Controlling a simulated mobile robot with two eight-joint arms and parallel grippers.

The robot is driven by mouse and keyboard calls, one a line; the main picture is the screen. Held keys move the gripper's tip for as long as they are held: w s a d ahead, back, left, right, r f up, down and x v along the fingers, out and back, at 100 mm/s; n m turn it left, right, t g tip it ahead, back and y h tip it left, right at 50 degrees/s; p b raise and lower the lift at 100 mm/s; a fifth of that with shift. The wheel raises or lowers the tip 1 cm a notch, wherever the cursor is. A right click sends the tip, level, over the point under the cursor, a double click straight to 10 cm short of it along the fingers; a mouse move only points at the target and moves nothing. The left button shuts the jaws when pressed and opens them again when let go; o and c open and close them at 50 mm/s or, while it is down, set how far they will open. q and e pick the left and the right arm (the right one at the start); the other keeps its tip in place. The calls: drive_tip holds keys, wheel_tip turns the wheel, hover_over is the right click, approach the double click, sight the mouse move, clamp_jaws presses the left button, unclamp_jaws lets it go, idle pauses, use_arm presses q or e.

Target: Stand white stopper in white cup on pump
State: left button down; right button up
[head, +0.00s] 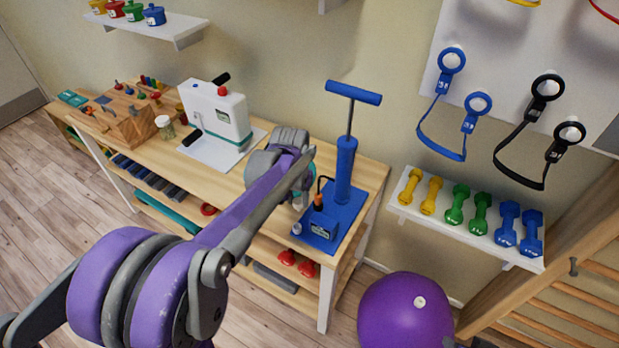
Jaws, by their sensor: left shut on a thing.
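The blue pump (345,170) stands upright on its blue base plate (346,226) at the right end of the wooden bench. A small round white cup (297,229) shows at the plate's front left corner. My left gripper (299,196) is just above and left of the plate, mostly hidden by my own purple and grey arm. It is shut on a small pale thing, seemingly the white stopper (298,205), of which only a little shows. This is apart from the cup and above it in the picture. Dark parts at the bottom right edge may be my right gripper; its jaws cannot be made out.
A blue box (322,227) with a gauge and a dark hose stands on the plate beside the cup. A white machine (216,115) is on the bench to the left. A purple ball (405,315) with a white plug and a dumbbell shelf (466,232) are to the right.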

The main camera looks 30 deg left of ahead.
use_arm(q)
drive_tip(key=shift+s+a+r, duration=0.1)
drive_tip(key=shift+a+r, duration=0.05)
drive_tip(key=shift+a, duration=0.05)
drive_tip(key=shift+s+f, duration=0.3)
drive_tip(key=shift+f, duration=0.05)
drive_tip(key=shift+s+f+b, duration=0.15)
drive_tip(key=shift+f+b, duration=0.45)
drive_tip(key=shift+f, duration=0.1)
wheel_tip(320, 180, down, 4)
drive_tip(key=shift+f+b, duration=0.1)
drive_tip(key=shift+b, duration=0.95)
drive_tip(key=shift+f, duration=0.15)
use_arm(e)
drive_tip(key=f, duration=0.1)
drive_tip(key=s+f, duration=0.1)
drive_tip(key=f, duration=0.1)
drive_tip(key=s+f, duration=0.1)
drive_tip(key=shift+s+f, duration=0.2)
drive_tip(key=shift+f, duration=0.1)
use_arm(q)
drive_tip(key=shift+f+b, duration=0.95)
drive_tip(key=shift+f, duration=0.45)
use_arm(e)
drive_tip(key=shift+s+f, duration=0.15)
drive_tip(key=shift+f, duration=0.45)
drive_tip(key=shift+s+f, duration=0.15)
drive_tip(key=shift+f, duration=0.4)
